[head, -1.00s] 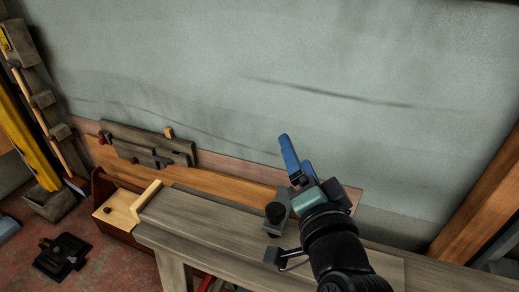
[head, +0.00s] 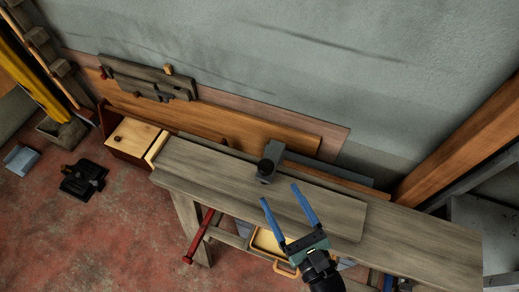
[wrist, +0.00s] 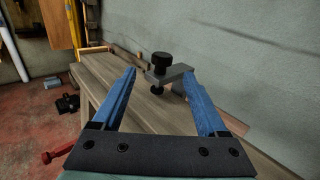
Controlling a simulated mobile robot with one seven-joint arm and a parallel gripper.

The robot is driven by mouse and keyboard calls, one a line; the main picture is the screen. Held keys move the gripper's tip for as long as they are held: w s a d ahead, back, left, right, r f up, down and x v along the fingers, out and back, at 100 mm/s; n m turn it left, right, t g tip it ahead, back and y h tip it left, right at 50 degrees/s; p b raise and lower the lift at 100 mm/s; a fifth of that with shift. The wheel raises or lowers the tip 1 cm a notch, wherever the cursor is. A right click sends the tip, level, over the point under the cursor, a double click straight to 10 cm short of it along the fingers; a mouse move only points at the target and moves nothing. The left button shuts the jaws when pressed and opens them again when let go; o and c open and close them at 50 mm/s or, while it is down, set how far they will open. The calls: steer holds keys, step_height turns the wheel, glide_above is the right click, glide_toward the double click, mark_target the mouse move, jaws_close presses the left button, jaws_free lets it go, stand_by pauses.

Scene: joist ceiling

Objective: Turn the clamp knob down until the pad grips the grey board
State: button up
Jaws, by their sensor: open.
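The clamp (head: 276,151) is a grey bracket at the back edge of the bench, with a round black knob (head: 266,165) on its arm. In the wrist view, the knob (wrist: 161,58) stands above the arm, and the dark pad (wrist: 157,90) hangs below. I cannot tell whether the pad touches the board. The grey board (head: 215,168) appears to be the long plank lying on the bench, passing under the clamp. My gripper (head: 280,193) is open and empty, its two blue fingers pointing toward the clamp. In the wrist view the knob shows between the fingertips, apart from them and farther off.
The bench (head: 425,245) extends to the right. An orange-brown plank (head: 235,125) runs along the wall behind it. A wooden box (head: 133,137) stands at the bench's left end. A red-handled tool (head: 200,235) and a yellow tray (head: 268,243) are below the front edge.

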mark_target(262, 160)
steer(key=shift+m, duration=0.4)
steer(key=p+x, duration=0.1)
steer(key=x, duration=1.1)
steer(key=shift+w, duration=0.3)
steer(key=shift+c, duration=0.3)
jaws_close()
